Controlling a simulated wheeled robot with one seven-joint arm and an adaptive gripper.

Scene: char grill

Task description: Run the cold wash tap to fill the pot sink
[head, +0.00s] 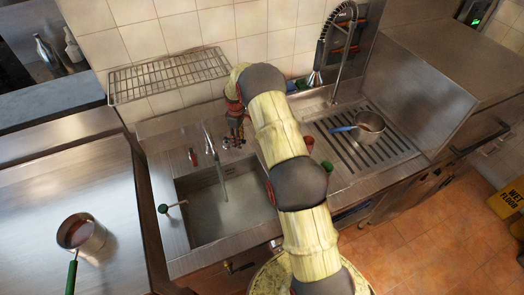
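The pot sink (222,212) is a steel basin set in the counter left of my arm. No water level or stream can be made out in it. A thin steel spout (214,160) rises behind the basin and reaches over it. A small red-tipped fitting (193,156) stands on the counter left of the spout. My gripper (234,138) points down at the back ledge, right of the spout, close to small dark fittings there. Its fingers are too small and dark to read, and contact cannot be told.
A wire rack (168,76) hangs on the tiled wall behind. A tall spring-hose spray tap (340,50) stands right of my arm. A pot (368,127) sits on the ribbed drainboard. Another pot (84,234) rests on the left counter. My arm crosses the middle.

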